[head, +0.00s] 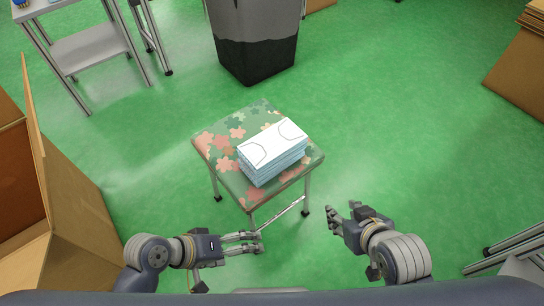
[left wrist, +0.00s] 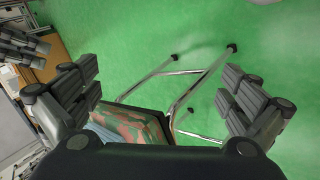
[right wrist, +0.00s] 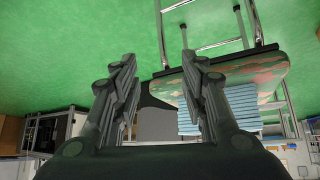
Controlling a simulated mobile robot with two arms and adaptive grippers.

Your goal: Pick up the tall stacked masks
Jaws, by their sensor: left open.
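A tall stack of white and pale blue masks (head: 272,150) lies on a square stool (head: 220,150) with a green and pink flower-patterned seat. My left gripper (head: 260,242) is open and empty, in front of the stool and lower than the masks in the picture. In the left wrist view, the stool seat (left wrist: 145,125) and a bit of the masks (left wrist: 106,128) show behind my gripper. My right gripper (head: 340,214) is open and empty, to the front right of the stool. In the right wrist view, the masks (right wrist: 242,104) show partly behind a finger.
Open cardboard boxes (head: 75,215) stand at the left, and another box (head: 520,75) at the far right. A grey and black bin (head: 255,50) is behind the stool. A metal cart (head: 90,47) stands at the upper left. The green floor around the stool is clear.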

